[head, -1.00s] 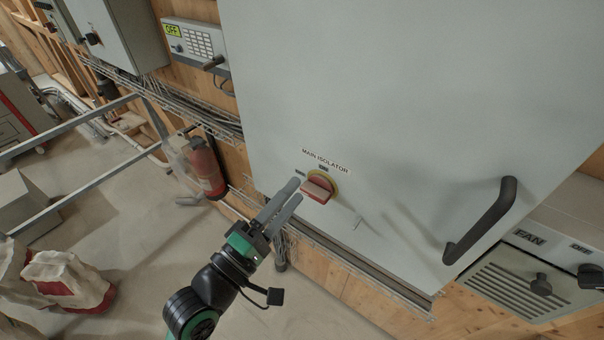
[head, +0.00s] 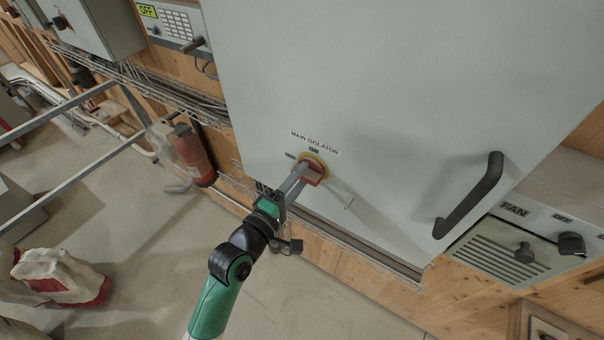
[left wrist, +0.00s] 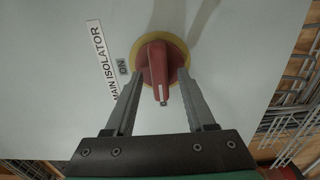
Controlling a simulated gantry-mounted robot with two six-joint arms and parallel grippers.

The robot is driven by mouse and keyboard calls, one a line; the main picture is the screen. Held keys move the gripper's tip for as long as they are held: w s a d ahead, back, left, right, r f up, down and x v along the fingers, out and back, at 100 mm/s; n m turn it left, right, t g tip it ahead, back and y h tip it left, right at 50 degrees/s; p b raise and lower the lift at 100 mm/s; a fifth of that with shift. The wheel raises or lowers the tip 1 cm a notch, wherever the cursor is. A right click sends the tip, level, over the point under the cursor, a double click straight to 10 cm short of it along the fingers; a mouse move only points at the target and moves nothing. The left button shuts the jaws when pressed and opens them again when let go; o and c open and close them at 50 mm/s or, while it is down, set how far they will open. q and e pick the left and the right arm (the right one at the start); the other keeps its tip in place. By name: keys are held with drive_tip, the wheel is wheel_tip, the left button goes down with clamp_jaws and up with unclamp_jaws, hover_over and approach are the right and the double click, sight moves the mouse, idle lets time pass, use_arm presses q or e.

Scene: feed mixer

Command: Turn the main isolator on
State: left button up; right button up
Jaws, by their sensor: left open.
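The main isolator is a red rotary handle on a yellow round plate (head: 320,168), low on the big grey cabinet door under a "MAIN ISOLATOR" label (head: 315,143). In the left wrist view the red handle (left wrist: 158,62) points down the picture, its white mark at the lower end. The "ON" tag (left wrist: 123,66) is left of the plate, a quarter turn from the mark. My left gripper (head: 302,175) is at the handle, open, with one finger on each side of it in the left wrist view (left wrist: 162,78). I cannot tell if either finger touches. My right gripper is not in view.
The cabinet door (head: 370,70) has a black bar handle (head: 470,195) to the right. A fan panel (head: 520,250) is at the lower right. A fire extinguisher (head: 194,155) and wire cable trays (head: 130,80) are to the left. The floor below is open.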

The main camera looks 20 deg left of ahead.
use_arm(q)
drive_tip(key=shift+w+d, duration=0.1)
drive_tip(key=shift+w, duration=0.5)
clamp_jaws()
drive_tip(key=shift+m, duration=0.4)
drive_tip(key=m+b, duration=0.1)
drive_tip(key=m, duration=0.2)
drive_tip(key=shift+m, duration=0.3)
drive_tip(key=m+b, duration=0.1)
drive_tip(key=m, duration=0.3)
drive_tip(key=shift+d+r+m+b, duration=0.1)
drive_tip(key=shift+r+m+b, duration=0.05)
drive_tip(key=shift+m+b, duration=0.15)
drive_tip(key=m+b, duration=0.1)
drive_tip(key=m, duration=0.3)
drive_tip(key=shift+d+r+m+b, duration=0.1)
drive_tip(key=shift+m+b, duration=0.3)
drive_tip(key=shift+m, duration=0.85)
drive_tip(key=shift+d+r+m+b, duration=0.1)
drive_tip(key=shift+m+b, duration=0.3)
drive_tip(key=shift+m, duration=0.85)
